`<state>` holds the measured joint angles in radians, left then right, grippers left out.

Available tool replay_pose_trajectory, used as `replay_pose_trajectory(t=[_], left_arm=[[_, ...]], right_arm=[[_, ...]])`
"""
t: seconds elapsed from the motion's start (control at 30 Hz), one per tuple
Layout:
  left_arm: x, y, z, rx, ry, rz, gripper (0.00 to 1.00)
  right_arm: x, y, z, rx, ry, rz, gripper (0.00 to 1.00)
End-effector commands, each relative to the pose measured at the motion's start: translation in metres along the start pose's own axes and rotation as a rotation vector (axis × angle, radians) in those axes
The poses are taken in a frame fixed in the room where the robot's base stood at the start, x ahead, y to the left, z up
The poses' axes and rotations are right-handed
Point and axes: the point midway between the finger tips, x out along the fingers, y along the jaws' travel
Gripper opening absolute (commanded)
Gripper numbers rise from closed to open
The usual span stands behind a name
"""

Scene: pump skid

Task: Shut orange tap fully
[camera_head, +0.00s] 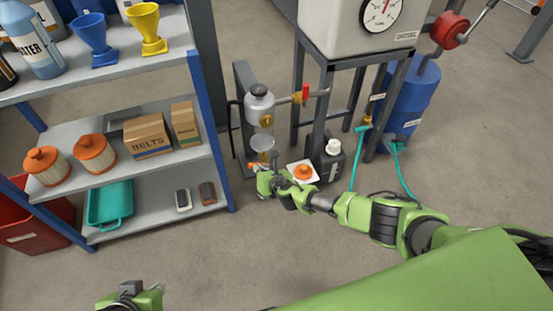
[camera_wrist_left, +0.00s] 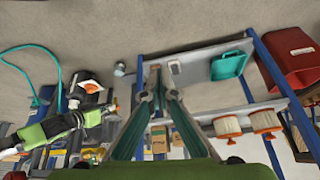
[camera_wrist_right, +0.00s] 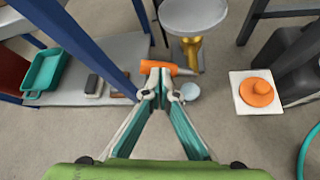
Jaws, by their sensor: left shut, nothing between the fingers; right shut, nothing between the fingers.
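The orange tap handle (camera_wrist_right: 158,67) lies roughly level in the right wrist view, just beyond my right fingertips (camera_wrist_right: 160,88). It joins a brass valve body (camera_wrist_right: 191,54) under a pale round vessel (camera_wrist_right: 194,14). In the head view a bit of the orange handle (camera_head: 253,166) shows below the glass bowl, beside my right gripper (camera_head: 262,182). The right gripper is shut and empty; I cannot tell if its tips touch the handle. My left gripper (camera_head: 130,288) is at the bottom left, shut and empty; its fingers (camera_wrist_left: 159,80) show in the left wrist view, far from the tap.
A shelf with a blue post (camera_head: 212,130) stands left of the tap. A white pad with an orange cap (camera_head: 303,171) and a black jug (camera_head: 329,160) stand right of it. A red-handled valve (camera_head: 306,92) is above. The floor in front is free.

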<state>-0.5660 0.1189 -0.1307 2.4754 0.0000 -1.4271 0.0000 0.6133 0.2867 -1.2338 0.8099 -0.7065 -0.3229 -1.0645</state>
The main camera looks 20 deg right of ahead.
Motion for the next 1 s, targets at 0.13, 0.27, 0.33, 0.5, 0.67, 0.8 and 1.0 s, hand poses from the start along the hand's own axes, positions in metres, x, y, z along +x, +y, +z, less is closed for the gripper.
replay_pose_trajectory(t=[0.13,0.27,0.33,0.5,0.67,0.8,1.0], left_arm=[[-0.009,-0.003,0.031,-0.004,-0.127,-0.006,0.00],[-0.006,-0.003,0.029,-0.004,-0.116,-0.005,0.00],[-0.006,-0.003,0.029,-0.004,-0.114,-0.005,0.00],[-0.005,-0.002,0.024,-0.003,-0.094,-0.005,0.00],[-0.003,-0.002,0.016,-0.002,-0.063,-0.003,0.00],[-0.001,-0.002,0.011,-0.002,-0.040,-0.003,0.00],[0.000,-0.001,0.001,0.000,0.001,-0.001,0.00]], right_arm=[[0.002,0.003,-0.002,-0.059,0.001,-0.040,0.00],[0.002,0.000,-0.003,-0.055,0.000,-0.037,0.00],[0.002,0.001,-0.003,-0.054,0.000,-0.036,0.00],[0.002,-0.002,-0.003,-0.053,0.000,-0.036,0.00],[0.003,-0.005,-0.004,-0.053,0.000,-0.035,0.00],[0.003,-0.007,-0.004,-0.052,0.000,-0.034,0.00],[0.003,-0.012,-0.005,-0.053,0.000,-0.034,0.00]])
